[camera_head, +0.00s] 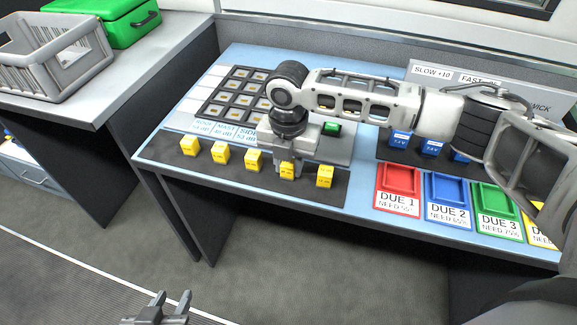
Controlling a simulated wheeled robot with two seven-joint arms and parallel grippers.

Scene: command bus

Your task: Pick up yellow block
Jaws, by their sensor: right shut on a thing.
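Several yellow blocks stand in a row on a dark strip along the table's front left edge: the leftmost block (190,146), a second (220,152), a middle one (254,160) and the rightmost one (324,176). My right gripper (289,173) points down over the row and is shut on the yellow block (287,169) just left of the rightmost one. Its fingers partly hide this block; I cannot tell whether it is clear of the strip. My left gripper (168,306) is low at the bottom edge, fingers apart and empty, away from the table.
Red (398,190), blue (447,201) and green (496,212) trays marked DUE 1 to DUE 3 lie to the right, a yellow one beyond. Blue blocks (400,138) stand behind them. A dark grid panel (235,93) is behind the row. A grey crate (55,55) is on the left counter.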

